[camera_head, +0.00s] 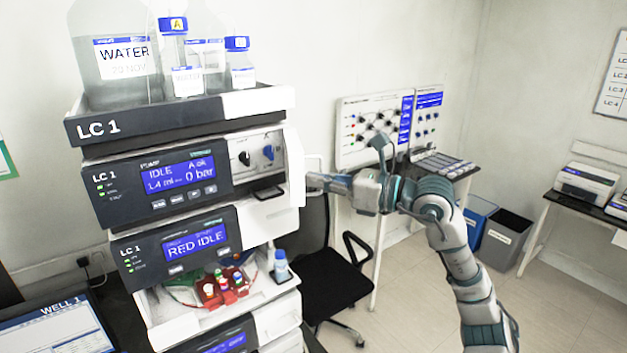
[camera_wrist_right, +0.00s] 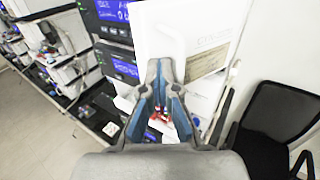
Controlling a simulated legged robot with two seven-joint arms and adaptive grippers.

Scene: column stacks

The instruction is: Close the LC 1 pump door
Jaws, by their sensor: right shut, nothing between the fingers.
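The LC 1 pump module (camera_head: 165,180) has a dark front with a blue screen reading IDLE and 0 bar. Its white door (camera_head: 295,168) stands open at the module's right side, seen nearly edge-on, so the knobs inside (camera_head: 257,154) show. A white handle (camera_head: 315,160) sticks out from the door's right side. My right gripper (camera_head: 313,181) is shut and empty, at the outer side of the door near the handle. In the right wrist view the fingertips (camera_wrist_right: 160,64) point at the door panel (camera_wrist_right: 205,22); whether they touch it I cannot tell. My left gripper is out of view.
A tray of bottles (camera_head: 180,115) tops the stack. Below the pump, a RED IDLE module (camera_head: 180,245) stands over an open bay with vials (camera_head: 225,285). A black chair (camera_head: 335,280) stands right of the stack. A panel with knobs (camera_head: 390,125) is behind my right arm.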

